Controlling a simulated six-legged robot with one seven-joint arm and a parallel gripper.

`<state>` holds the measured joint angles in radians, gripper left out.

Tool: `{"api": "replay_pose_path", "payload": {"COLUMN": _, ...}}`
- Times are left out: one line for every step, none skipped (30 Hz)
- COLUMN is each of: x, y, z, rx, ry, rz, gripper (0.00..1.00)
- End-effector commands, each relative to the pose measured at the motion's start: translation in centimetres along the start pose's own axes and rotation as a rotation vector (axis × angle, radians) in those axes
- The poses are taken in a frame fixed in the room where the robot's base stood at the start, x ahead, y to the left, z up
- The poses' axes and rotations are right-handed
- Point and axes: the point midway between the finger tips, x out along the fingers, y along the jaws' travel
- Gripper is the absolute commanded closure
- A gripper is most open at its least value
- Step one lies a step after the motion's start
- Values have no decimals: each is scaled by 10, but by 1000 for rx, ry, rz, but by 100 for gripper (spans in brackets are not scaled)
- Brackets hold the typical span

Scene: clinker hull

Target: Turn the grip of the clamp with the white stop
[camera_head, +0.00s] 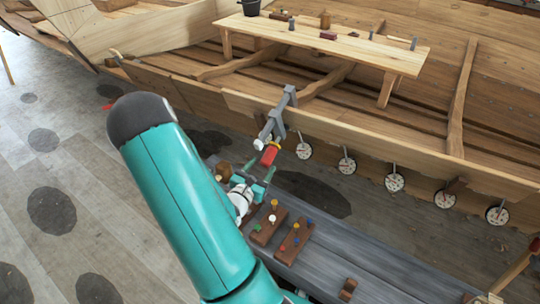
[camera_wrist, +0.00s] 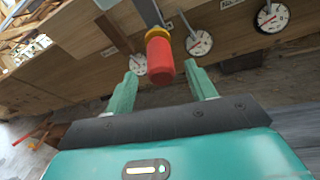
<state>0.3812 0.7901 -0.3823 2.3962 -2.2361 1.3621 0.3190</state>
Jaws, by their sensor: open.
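A grey clamp (camera_head: 280,115) sits over the upper edge of the wooden hull. A pale, white-looking end piece (camera_head: 259,143) shows at its lower left. Its red grip (camera_head: 269,156) hangs beside that, below a yellow collar. In the wrist view the red grip (camera_wrist: 160,62) points toward me under the yellow collar (camera_wrist: 157,33). My gripper (camera_wrist: 162,72) is open, with one green finger on each side of the red grip in the picture. No contact is visible, and the depth between them is hard to tell. In the head view my gripper (camera_head: 260,170) is just below the grip.
Several round dials (camera_head: 395,182) hang along the hull's side. A wooden bench (camera_head: 345,45) with small items stands inside the hull. Floor is open at left.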

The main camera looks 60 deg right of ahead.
Motion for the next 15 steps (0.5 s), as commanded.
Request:
{"api": "replay_pose_path", "payload": {"x": 11, "y": -1, "z": 1, "rx": 1, "ry": -3, "rz": -4, "gripper": 44}}
{"api": "replay_pose_path", "payload": {"x": 17, "y": -1, "z": 1, "rx": 0, "ry": -2, "rz": -4, "gripper": 44}}
{"api": "replay_pose_path", "payload": {"x": 26, "y": -1, "z": 1, "rx": 1, "ry": -3, "rz": -4, "gripper": 44}}
{"api": "replay_pose_path", "payload": {"x": 31, "y": -1, "z": 1, "rx": 1, "ry": -3, "rz": -4, "gripper": 44}}
{"api": "replay_pose_path", "payload": {"x": 37, "y": -1, "z": 1, "rx": 0, "ry": -3, "rz": -3, "gripper": 44}}
{"api": "replay_pose_path", "payload": {"x": 43, "y": -1, "z": 1, "rx": 0, "ry": -2, "rz": -4, "gripper": 44}}
{"api": "replay_pose_path", "payload": {"x": 48, "y": -1, "z": 0, "rx": 0, "ry": -1, "rz": -3, "gripper": 44}}
{"api": "replay_pose_path", "payload": {"x": 52, "y": -1, "z": 0, "rx": 0, "ry": -1, "rz": -2, "gripper": 44}}
{"api": "replay_pose_path", "payload": {"x": 57, "y": -1, "z": 0, "rx": 1, "ry": -2, "rz": -3, "gripper": 44}}
{"api": "replay_pose_path", "payload": {"x": 60, "y": -1, "z": 0, "rx": 1, "ry": -1, "rz": -3, "gripper": 44}}
{"api": "replay_pose_path", "payload": {"x": 63, "y": -1, "z": 0, "rx": 1, "ry": -1, "rz": -2, "gripper": 44}}
{"api": "replay_pose_path", "payload": {"x": 66, "y": 0, "z": 0, "rx": 1, "ry": -1, "rz": -1, "gripper": 44}}
{"api": "replay_pose_path", "payload": {"x": 68, "y": 0, "z": 0, "rx": 1, "ry": 0, "rz": -1, "gripper": 44}}
{"api": "replay_pose_path", "payload": {"x": 69, "y": 0, "z": 0, "rx": 0, "ry": 0, "rz": -1, "gripper": 44}}
{"api": "replay_pose_path", "payload": {"x": 70, "y": 0, "z": 0, "rx": 0, "ry": 0, "rz": -1, "gripper": 44}}
